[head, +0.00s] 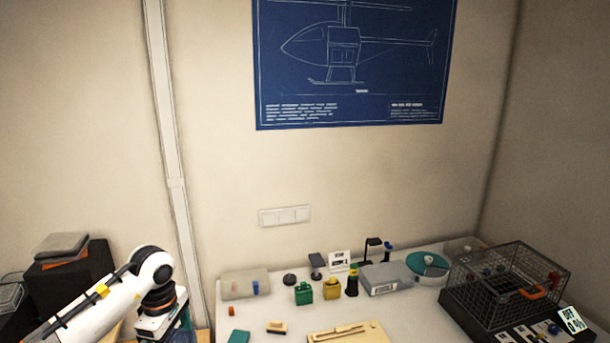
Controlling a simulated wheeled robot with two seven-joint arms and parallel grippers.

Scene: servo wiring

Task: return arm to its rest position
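My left arm (100,300) comes in from the lower left. It bends at a rounded white joint and points down at the left end of the table (210,322). Below an orange-ringed dark collar, a white housing (158,326) shows at the bottom edge, which looks like the upper part of my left gripper. Its fingers are out of sight, so I cannot tell whether it is open or holds anything. My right arm and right gripper are not in view.
A wire cage (505,278) on a dark base stands at the right. Green (304,293) and yellow (332,288) containers, a grey box (386,277) and a teal-and-white disc (430,267) stand along the back. A tan tray (345,334) lies in front. Dark boxes (70,273) stand at far left.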

